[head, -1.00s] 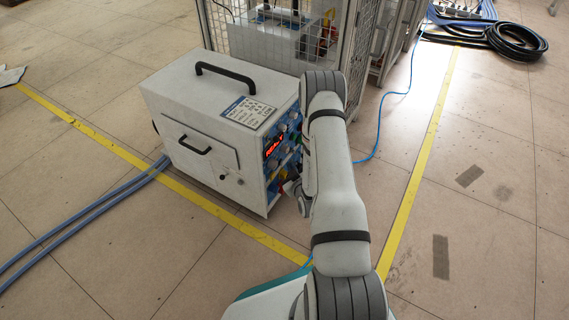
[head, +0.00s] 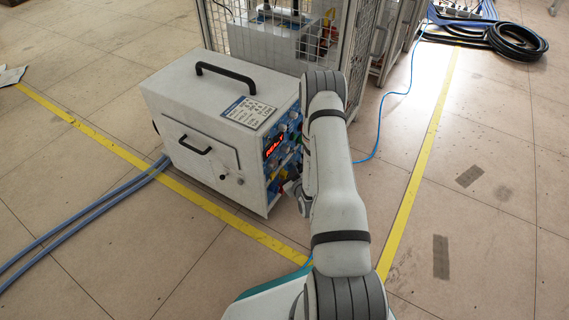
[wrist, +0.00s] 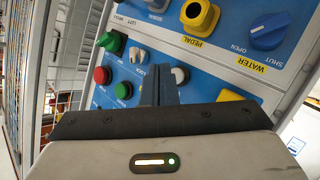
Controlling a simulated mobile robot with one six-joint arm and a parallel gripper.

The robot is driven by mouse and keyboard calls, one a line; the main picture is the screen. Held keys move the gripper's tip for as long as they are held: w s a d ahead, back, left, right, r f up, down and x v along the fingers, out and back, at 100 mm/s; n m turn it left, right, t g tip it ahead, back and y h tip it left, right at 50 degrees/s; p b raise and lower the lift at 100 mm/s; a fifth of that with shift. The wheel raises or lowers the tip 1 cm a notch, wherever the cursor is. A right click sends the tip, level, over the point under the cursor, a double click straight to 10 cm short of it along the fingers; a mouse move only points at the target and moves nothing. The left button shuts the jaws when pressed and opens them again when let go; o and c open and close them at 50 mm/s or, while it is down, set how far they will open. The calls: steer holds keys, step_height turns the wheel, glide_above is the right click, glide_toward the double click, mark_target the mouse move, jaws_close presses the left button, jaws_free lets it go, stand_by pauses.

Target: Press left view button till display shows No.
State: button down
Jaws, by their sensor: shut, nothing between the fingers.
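The induction heater (head: 205,110) is a white box with a black top handle and a blue control panel on its right side. Its display (head: 272,147) glows red, but the characters are too small to read surely. My gripper (wrist: 159,75) is shut and empty, its dark fingers pointing at the blue panel (wrist: 213,72) in the wrist view. The fingertips overlap the panel near a round white button (wrist: 180,75); I cannot tell if they touch it. The left view button cannot be made out by its label. In the head view my arm hides much of the panel.
A red button (wrist: 102,75), a green button (wrist: 123,90), a yellow pedal socket (wrist: 199,17) and a blue water valve (wrist: 270,31) surround the fingers. A mesh cage (head: 275,45) stands behind the heater. Blue hoses (head: 90,215) lie at left; the right floor is largely clear.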

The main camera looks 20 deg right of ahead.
steer(key=shift+w+a, duration=0.1)
stand_by(0.6)
steer(key=shift+w+a, duration=0.2)
steer(key=shift+w+a+b, duration=0.25)
steer(key=shift+w+b, duration=0.05)
steer(key=shift+w, duration=0.05)
stand_by(0.8)
steer(key=shift+s+d, duration=0.1)
steer(key=shift+s, duration=0.05)
steer(key=shift+s+d, duration=0.45)
steer(key=shift+s, duration=0.1)
steer(key=shift+s+d, duration=0.8)
steer(key=shift+s, duration=0.2)
steer(key=shift+s+d, duration=0.75)
steer(key=shift+s, duration=0.25)
